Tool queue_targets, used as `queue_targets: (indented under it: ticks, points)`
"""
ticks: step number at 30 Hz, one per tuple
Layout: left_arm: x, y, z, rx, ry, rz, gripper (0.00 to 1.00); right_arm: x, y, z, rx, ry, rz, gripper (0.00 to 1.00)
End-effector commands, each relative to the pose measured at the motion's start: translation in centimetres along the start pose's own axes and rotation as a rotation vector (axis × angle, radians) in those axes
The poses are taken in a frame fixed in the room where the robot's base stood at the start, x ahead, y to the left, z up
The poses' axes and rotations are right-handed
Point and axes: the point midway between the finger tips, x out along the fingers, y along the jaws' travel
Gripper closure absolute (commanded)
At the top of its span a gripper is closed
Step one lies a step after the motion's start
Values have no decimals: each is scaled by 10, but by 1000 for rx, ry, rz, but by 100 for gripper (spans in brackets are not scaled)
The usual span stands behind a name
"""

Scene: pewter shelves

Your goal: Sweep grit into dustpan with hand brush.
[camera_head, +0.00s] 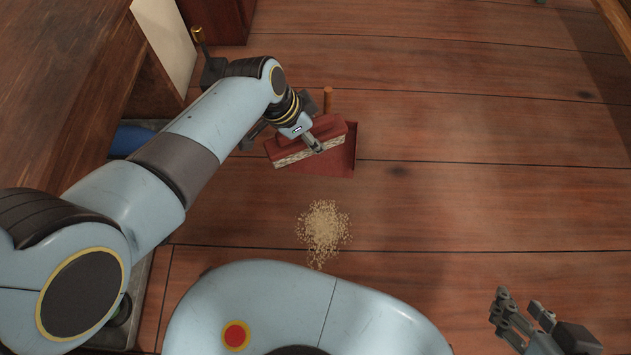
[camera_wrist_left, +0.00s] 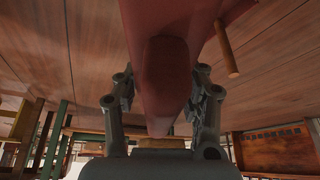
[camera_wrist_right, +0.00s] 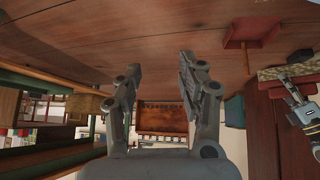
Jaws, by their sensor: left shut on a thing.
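My left gripper (camera_head: 316,143) is shut on the red hand brush (camera_head: 306,145), whose pale bristles face the near side. In the left wrist view the brush's red handle (camera_wrist_left: 165,75) lies between the fingers. The red dustpan (camera_head: 345,164) lies on the floor, partly hidden by the brush; its wooden handle (camera_head: 328,100) points away. The dustpan also shows in the right wrist view (camera_wrist_right: 250,32). The grit (camera_head: 323,231) is a loose tan pile on the floor, nearer than brush and dustpan. My right gripper (camera_head: 515,305) is open and empty at the lower right.
The wooden floor (camera_head: 480,190) is clear to the right of the grit and dustpan. A wooden piece of furniture (camera_head: 60,70) stands at the left, with a blue object (camera_head: 132,139) beside it. A dark red box (camera_head: 218,18) stands at the back.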

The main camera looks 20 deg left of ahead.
Motion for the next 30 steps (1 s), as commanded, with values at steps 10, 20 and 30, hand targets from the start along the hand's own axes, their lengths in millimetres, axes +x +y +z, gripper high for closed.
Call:
queue_targets:
  ticks: [10, 20, 30]
  points:
    - [92, 37, 51, 41, -27, 45, 89, -11, -6, -40, 0, 99, -8, 60]
    - [114, 39, 61, 43, -29, 46, 89, -6, -10, -23, -8, 276, -7, 60]
    - [123, 38, 64, 43, -27, 44, 89, -14, -11, -72, -26, 530, -5, 60]
